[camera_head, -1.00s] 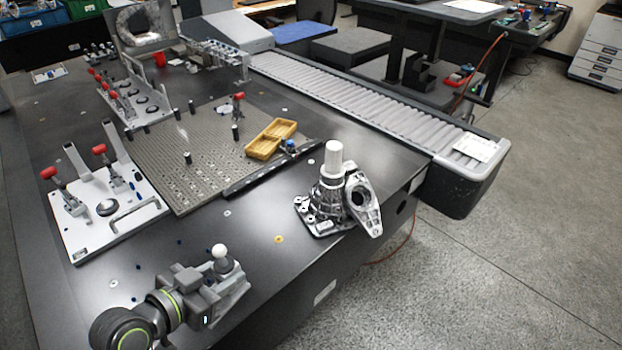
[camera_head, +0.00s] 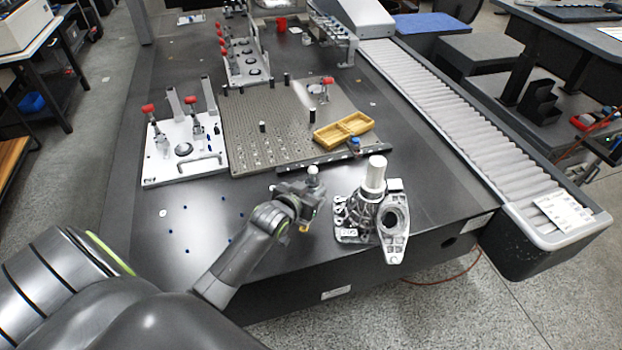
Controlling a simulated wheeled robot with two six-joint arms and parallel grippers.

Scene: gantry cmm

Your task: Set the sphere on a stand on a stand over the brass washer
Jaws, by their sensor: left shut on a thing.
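The sphere on a stand is a small white ball (camera_head: 313,171) on a short grey stem. My left gripper (camera_head: 309,188) is shut on its stand, and the ball points up above the fingers. The fingers hide most of the stand. A small yellow spot, seemingly the brass washer (camera_head: 303,228), shows on the dark table just below the gripper in the picture, partly hidden by it. I cannot tell how high the stand is above the table. My right gripper is not in view.
A metal casting with a white cylinder (camera_head: 375,174) stands close to the right of the gripper. A grey perforated plate (camera_head: 270,130) with a yellow tray (camera_head: 343,129) lies behind. A clamp fixture (camera_head: 185,150) is at left. The table between it and my arm is mostly clear.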

